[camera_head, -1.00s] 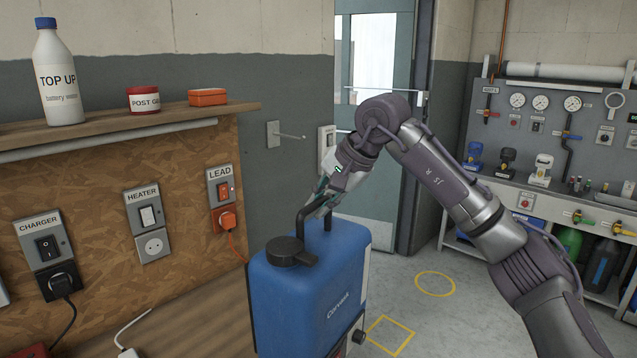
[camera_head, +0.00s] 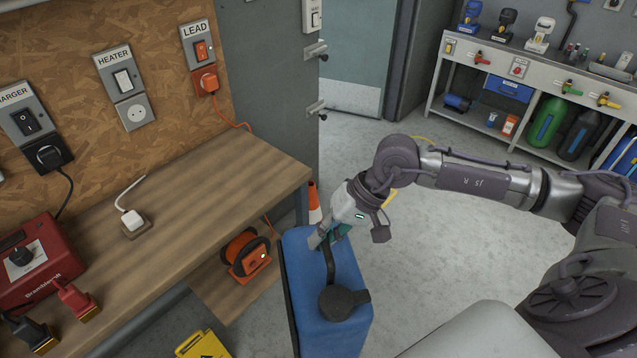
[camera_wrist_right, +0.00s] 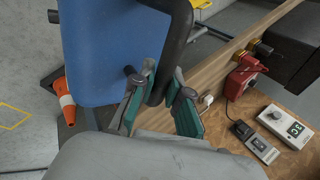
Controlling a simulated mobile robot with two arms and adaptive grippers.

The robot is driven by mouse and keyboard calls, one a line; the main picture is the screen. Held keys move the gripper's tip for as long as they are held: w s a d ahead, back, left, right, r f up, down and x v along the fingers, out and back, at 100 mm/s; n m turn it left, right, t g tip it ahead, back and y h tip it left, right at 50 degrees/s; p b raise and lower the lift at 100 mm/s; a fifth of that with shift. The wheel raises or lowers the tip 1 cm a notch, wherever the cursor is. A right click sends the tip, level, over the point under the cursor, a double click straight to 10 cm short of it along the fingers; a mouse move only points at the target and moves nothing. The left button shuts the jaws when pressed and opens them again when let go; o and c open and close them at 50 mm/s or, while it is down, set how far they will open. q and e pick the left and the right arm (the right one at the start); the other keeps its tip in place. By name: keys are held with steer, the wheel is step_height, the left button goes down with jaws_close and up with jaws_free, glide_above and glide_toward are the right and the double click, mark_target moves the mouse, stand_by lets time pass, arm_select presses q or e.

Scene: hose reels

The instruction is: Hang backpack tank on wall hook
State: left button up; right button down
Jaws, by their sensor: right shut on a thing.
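The blue backpack tank (camera_head: 305,292) has a black cap and a black carrying handle, and hangs beside the bench's right end. My right gripper (camera_head: 328,240) is shut on that handle at the tank's top. The right wrist view shows the fingers (camera_wrist_right: 160,108) on either side of the black handle (camera_wrist_right: 178,48), with the tank's blue side (camera_wrist_right: 105,55) behind. Two metal pegs on plates, an upper hook (camera_head: 314,50) and a lower hook (camera_head: 314,108), stick out from the grey wall, beyond and above the tank. My left gripper is out of view.
The wooden bench (camera_head: 215,180) carries a red charger (camera_head: 40,262) and a white plug. An orange cable reel (camera_head: 243,254) sits on a lower shelf. An orange cone (camera_head: 314,203) stands behind the tank. A yellow sign (camera_head: 203,345) is at the bottom. Grey floor is open to the right.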

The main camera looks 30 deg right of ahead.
steer(key=s+a+f+n, duration=0.1)
steer(key=s+f, duration=0.1)
steer(key=f, duration=0.1)
steer(key=s+a+f+n+g, duration=0.1)
steer(key=s+f, duration=0.1)
steer(key=f, duration=0.1)
steer(key=s+a+f+n+g, duration=0.1)
steer(key=s+f, duration=0.2)
steer(key=f, duration=0.1)
steer(key=shift+s+a+f+n, duration=0.1)
steer(key=shift+a+n, duration=0.05)
steer(key=shift+n, duration=0.15)
steer(key=shift+a, duration=0.1)
